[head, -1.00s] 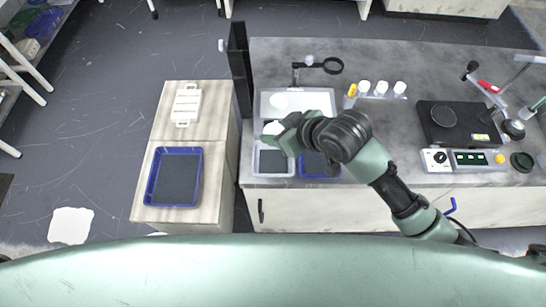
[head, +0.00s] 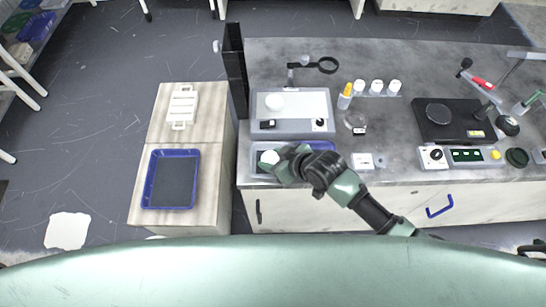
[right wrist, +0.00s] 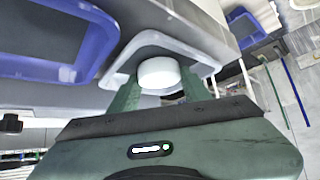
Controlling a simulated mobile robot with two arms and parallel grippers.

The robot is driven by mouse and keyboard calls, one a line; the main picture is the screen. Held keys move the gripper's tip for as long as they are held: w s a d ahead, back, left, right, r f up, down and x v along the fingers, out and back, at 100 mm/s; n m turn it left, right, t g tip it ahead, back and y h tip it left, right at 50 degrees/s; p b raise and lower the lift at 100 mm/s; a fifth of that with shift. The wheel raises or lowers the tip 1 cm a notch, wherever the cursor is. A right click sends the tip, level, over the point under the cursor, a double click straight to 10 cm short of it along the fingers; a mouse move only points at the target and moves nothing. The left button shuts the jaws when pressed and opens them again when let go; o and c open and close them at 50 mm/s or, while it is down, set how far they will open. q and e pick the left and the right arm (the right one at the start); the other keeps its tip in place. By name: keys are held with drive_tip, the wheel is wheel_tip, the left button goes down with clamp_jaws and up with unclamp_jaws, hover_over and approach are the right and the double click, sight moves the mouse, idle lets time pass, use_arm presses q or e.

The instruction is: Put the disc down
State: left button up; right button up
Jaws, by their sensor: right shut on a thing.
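My right gripper (head: 274,161) is shut on a small white disc (head: 268,157). In the right wrist view the white disc (right wrist: 158,75) sits between the two green fingers. It is over a light grey tray (right wrist: 146,40), whose rim shows around it. I cannot tell whether the disc touches the tray floor. In the head view my gripper and arm hide much of this grey tray (head: 254,164) at the bench's front edge. My left gripper is not in view.
A blue tray (head: 322,145) stands right of the grey one, partly behind my arm. Behind them is a grey machine (head: 320,103) with a white round piece on it. Bottles (head: 377,87) and a round glass dish (head: 355,118) stand to the right. Another blue tray (head: 152,180) is on the left cabinet.

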drive_tip(key=o, duration=1.4)
drive_tip(key=shift+f, duration=0.1)
drive_tip(key=shift+o, duration=0.2)
drive_tip(key=v, duration=1.2)
